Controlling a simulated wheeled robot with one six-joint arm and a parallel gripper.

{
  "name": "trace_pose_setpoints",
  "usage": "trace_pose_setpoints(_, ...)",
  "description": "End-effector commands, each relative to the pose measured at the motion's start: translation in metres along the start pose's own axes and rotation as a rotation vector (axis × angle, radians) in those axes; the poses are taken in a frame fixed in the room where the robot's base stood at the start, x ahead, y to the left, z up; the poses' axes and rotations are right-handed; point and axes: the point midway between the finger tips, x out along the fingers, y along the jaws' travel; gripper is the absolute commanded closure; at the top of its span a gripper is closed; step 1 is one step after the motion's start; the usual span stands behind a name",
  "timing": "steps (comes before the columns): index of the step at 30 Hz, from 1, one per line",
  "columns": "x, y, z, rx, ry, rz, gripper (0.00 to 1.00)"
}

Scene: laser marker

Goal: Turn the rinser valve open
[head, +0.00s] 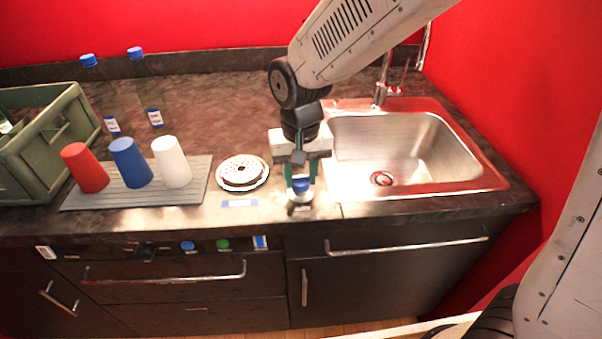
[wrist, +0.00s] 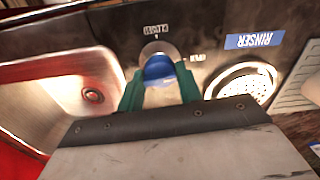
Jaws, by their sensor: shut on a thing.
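The valve, a blue-topped round knob (head: 301,184) on a pale base, stands at the counter's front edge, between the rinser and the sink. My gripper (head: 302,177) reaches down over it from above. In the wrist view, the green fingers of my gripper (wrist: 160,74) are shut on the blue knob (wrist: 159,67), one on each side. A small label beyond the knob is hard to read. The rinser (head: 242,172) is a round perforated metal disc just left of the valve. It also shows in the wrist view (wrist: 243,84), beside a blue RINSER label (wrist: 254,40).
A steel sink (head: 400,150) with a tap (head: 380,92) lies right of my gripper. Red, blue and white cups (head: 172,163) stand upside down on a grey mat (head: 200,190) at left. A green crate (head: 45,150) and two blue-capped bottles (head: 150,95) are behind.

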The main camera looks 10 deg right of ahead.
Motion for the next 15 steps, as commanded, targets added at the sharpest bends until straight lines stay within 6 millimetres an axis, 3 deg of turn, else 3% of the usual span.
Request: trace_pose_setpoints(15, -0.0011, -0.0003, -0.0011, 0.124, 0.004, -0.002, 0.88)
